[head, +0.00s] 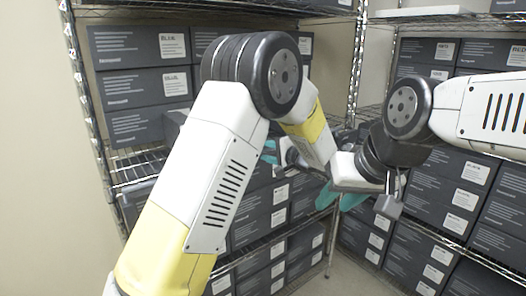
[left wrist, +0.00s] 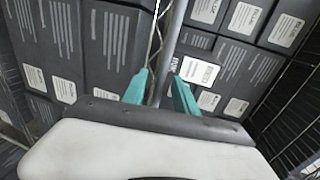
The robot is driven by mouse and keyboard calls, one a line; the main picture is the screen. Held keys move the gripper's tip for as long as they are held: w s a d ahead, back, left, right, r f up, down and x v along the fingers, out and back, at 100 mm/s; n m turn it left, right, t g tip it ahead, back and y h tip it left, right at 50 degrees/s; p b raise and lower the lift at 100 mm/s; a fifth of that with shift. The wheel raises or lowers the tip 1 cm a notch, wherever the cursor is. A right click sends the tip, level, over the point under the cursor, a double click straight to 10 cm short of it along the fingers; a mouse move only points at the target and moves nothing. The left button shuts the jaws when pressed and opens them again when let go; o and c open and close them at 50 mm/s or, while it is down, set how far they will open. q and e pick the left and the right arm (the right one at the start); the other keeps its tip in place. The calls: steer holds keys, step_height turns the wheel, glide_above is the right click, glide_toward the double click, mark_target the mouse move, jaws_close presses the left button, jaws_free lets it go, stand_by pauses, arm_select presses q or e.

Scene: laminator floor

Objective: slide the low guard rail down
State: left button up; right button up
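No low guard rail can be made out in either view. My left gripper (left wrist: 160,88) shows in the left wrist view with its two teal fingers apart. A grey post (left wrist: 171,45) shows between the fingers in the picture; I cannot tell whether it stands between them or behind them. My right gripper (head: 338,198) is near the middle of the head view, by the corner between the shelves, with its teal fingertips apart and nothing seen between them. My arms cross close together there and hide much of both hands.
A wire shelf (head: 140,165) with dark labelled boxes (head: 135,85) stands behind my left arm. More dark boxes (head: 440,195) are stacked at the right. A metal post (head: 82,90) stands at the left. Bare floor (head: 340,285) shows at the bottom.

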arm_select(q)
steer(key=shift+w+a+f, duration=0.1)
steer(key=shift+w+a, duration=0.3)
steer(key=shift+w, duration=0.15)
jaws_close()
steer(key=shift+f, duration=0.1)
stand_by(1.0)
